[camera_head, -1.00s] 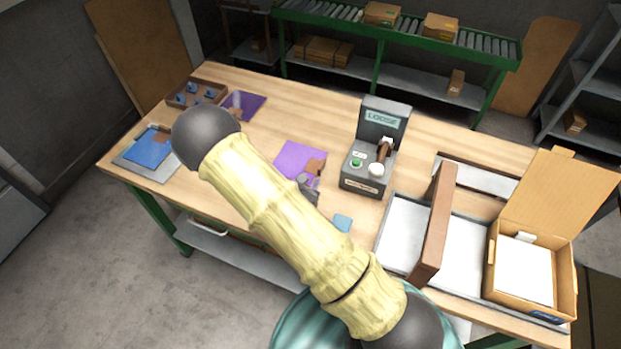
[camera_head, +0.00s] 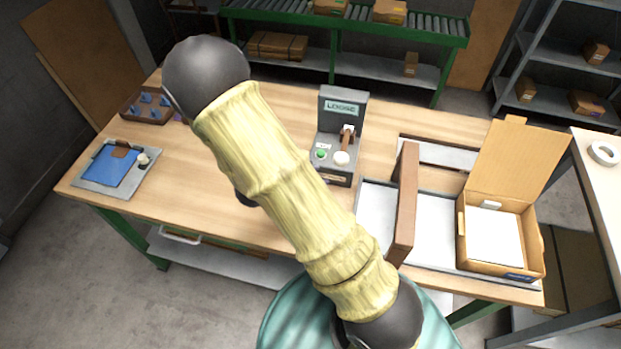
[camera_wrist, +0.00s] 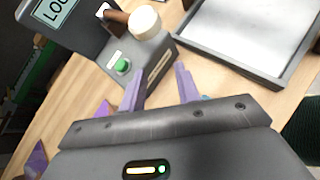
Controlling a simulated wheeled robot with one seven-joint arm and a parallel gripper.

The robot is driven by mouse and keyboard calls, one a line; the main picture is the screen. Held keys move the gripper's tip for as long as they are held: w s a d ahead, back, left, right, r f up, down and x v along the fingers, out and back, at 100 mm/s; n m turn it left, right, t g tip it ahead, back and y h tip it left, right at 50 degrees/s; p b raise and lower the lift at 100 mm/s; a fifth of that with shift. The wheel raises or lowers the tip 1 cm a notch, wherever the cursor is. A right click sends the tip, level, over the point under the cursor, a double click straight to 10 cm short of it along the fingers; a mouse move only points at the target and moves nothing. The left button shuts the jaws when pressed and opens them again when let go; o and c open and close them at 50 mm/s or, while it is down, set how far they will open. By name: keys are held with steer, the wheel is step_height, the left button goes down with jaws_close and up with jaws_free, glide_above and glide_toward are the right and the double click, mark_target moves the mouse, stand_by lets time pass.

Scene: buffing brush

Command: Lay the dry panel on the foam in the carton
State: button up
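The open carton (camera_head: 533,262) stands at the right end of the bench, its lid up. A flat white pad, seemingly the foam (camera_head: 495,240), lies inside with a small white block at its back edge. A blue panel (camera_head: 108,168) lies on a grey plate at the left, a brown-topped tool on it. I cannot tell which panel is the dry one. My gripper (camera_wrist: 160,88) shows two purple fingers apart, with bare bench between them and nothing held. In the head view my arm hides most of it.
A grey device reading LOOSE (camera_head: 340,130) stands mid-bench; it also shows close ahead in the wrist view (camera_wrist: 120,45). A brown upright board (camera_head: 405,205) rises from a grey tray with white surfaces (camera_head: 435,230), left of the carton. Purple pieces (camera_wrist: 38,160) lie on the bench.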

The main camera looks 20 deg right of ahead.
steer(key=s+r+m+g+y, duration=0.5)
steer(key=s+m, duration=0.4)
steer(key=m, duration=0.2)
steer(key=a+r+m+t+y, duration=0.3)
steer(key=a+r+m+y, duration=0.1)
steer(key=r+m, duration=0.3)
steer(key=shift+m+t+y, duration=0.3)
steer(key=shift+m+y, duration=0.4)
steer(key=shift+y, duration=0.1)
steer(key=shift+o, duration=0.5)
